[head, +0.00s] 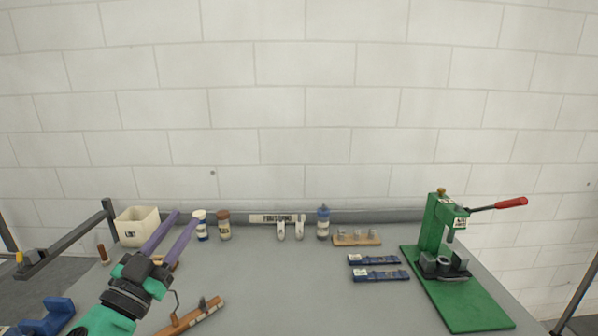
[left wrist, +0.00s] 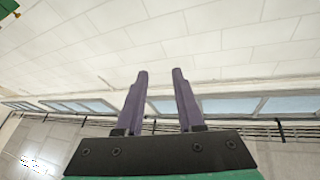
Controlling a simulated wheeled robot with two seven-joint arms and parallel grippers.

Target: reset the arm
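My left gripper (head: 167,233) shows in the head view at the lower left, with a green and black wrist and two long purple fingers pointing up and to the right. The fingers are apart with nothing between them. In the left wrist view the two purple fingers (left wrist: 160,75) are also spread and empty, against a white wall and a row of windows. The gripper appears over the left part of the grey table (head: 290,290). My right gripper is in neither view.
A green press (head: 462,300) with a red handle stands at the right. Blue tools (head: 380,275), a wooden block (head: 357,239), bottles (head: 323,222) and a cream bin (head: 137,226) stand farther back. A wooden piece (head: 190,318) lies beside my left gripper. The table's middle front is clear.

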